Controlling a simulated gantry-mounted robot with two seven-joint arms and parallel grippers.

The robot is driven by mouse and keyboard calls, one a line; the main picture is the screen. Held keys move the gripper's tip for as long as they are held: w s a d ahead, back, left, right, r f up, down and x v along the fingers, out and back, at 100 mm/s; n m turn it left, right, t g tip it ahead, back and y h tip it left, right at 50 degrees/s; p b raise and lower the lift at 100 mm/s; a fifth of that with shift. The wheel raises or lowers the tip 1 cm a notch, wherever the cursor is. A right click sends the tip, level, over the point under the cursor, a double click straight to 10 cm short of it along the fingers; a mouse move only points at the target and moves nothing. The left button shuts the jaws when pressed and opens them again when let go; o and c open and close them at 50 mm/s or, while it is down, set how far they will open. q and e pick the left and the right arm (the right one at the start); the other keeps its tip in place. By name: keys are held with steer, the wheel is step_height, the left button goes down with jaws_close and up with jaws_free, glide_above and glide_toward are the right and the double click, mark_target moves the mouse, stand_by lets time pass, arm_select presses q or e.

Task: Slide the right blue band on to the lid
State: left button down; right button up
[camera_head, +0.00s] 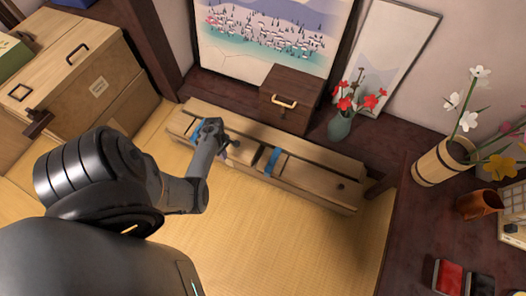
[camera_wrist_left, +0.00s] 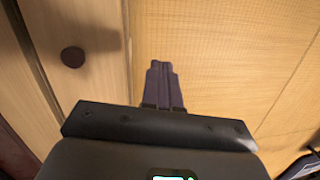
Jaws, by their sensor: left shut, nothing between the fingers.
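A long, low wooden case (camera_head: 318,184) lies on the tatami, with long boards and dark round knobs on top. The right blue band (camera_head: 273,161) crosses it near its middle. Another blue band (camera_head: 196,127) crosses it further left, partly hidden behind my arm. I cannot tell which board is the lid. My left gripper (camera_head: 226,150) is over the case between the two bands, left of the right band and apart from it. In the left wrist view its fingers (camera_wrist_left: 163,84) are together and empty, beside a wooden edge with a dark knob (camera_wrist_left: 72,57). My right gripper is out of view.
A small drawer box (camera_head: 291,98) stands on the dark ledge behind the case, beside a green vase (camera_head: 340,126) with red flowers. Wooden cabinets (camera_head: 85,75) stand at left. A dark table (camera_head: 415,235) is at right. The tatami (camera_head: 290,235) in front is clear.

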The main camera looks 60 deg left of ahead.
arm_select(q)
steer(key=w+d+r+t+p, duration=0.1)
steer(key=w+r, duration=0.2)
steer(key=w, duration=0.3)
steer(key=w+d+r+n+t+h+p, duration=0.1)
steer(key=w+r+t, duration=0.1)
steer(key=w, duration=0.4)
steer(key=shift+w+r+p, duration=0.3)
steer(key=shift+w+r, duration=0.1)
steer(key=shift+r, duration=0.5)
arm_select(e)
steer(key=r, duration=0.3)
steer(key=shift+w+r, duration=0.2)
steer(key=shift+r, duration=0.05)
arm_select(q)
steer(key=shift+d, duration=0.1)
